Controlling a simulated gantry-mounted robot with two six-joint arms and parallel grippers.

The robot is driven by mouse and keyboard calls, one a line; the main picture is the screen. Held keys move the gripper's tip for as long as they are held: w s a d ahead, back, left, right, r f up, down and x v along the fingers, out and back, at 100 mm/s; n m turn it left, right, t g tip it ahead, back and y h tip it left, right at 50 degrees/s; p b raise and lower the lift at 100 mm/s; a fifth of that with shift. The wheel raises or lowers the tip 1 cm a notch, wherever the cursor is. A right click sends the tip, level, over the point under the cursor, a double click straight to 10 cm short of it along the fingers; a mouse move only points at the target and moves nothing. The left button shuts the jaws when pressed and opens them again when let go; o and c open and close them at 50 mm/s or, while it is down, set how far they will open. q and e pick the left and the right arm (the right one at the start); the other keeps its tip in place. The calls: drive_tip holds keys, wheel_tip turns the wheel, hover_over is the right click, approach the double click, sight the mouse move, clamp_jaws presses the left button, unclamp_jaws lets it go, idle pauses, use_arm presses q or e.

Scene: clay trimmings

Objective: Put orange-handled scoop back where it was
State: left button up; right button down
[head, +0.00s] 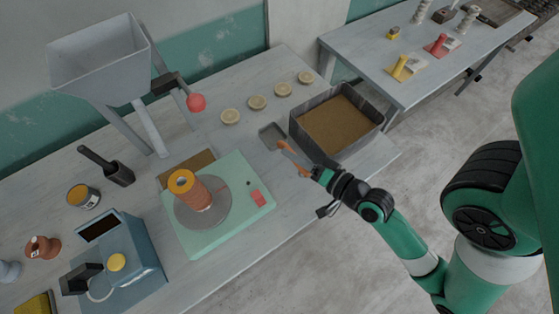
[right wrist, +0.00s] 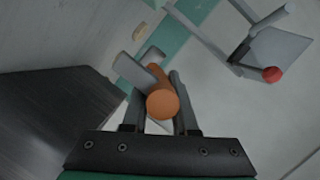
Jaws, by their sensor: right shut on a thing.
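The orange-handled scoop (head: 291,155) is in my right gripper (head: 313,172), beside the front left corner of the grey bin of brown clay trimmings. Its grey pan (head: 270,134) points away toward the back of the table; I cannot tell whether it touches the table top. In the right wrist view the round end of the orange handle (right wrist: 162,101) sits between the two fingers of the right gripper (right wrist: 158,110), with the grey pan partly hidden behind it. The right gripper is shut on the handle. My left gripper is not in view.
The bin (head: 313,146) stands right of the scoop. A green scale (head: 258,218) with a clay cylinder stands at left. Several pale discs (head: 257,102) lie behind. A grey hopper (head: 100,65) with a red-knobbed lever (head: 196,102) stands at back left. A second table (head: 385,75) is at back right.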

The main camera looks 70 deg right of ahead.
drive_tip(key=w+f, duration=0.1)
drive_tip(key=w+d+f+b, duration=0.1)
drive_tip(key=f, duration=0.1)
drive_tip(key=w+d+f+b, duration=0.1)
drive_tip(key=shift+w+d+f, duration=0.15)
drive_tip(key=shift+w+f, duration=0.1)
drive_tip(key=shift+f, duration=0.15)
drive_tip(key=shift+w+d+f, duration=0.1)
drive_tip(key=shift+w, duration=0.1)
drive_tip(key=f, duration=0.1)
drive_tip(key=f+b, duration=0.2)
drive_tip(key=shift+w+d+f, duration=0.2)
drive_tip(key=shift+w+f, duration=0.1)
drive_tip(key=shift+w, duration=0.05)
drive_tip(key=shift+f+b, duration=0.3)
drive_tip(key=shift+b, duration=0.05)
drive_tip(key=shift+s+r, duration=0.1)
drive_tip(key=shift+f, duration=0.2)
drive_tip(key=c, duration=0.7)
unclamp_jaws()
drive_tip(key=shift+r, duration=0.1)
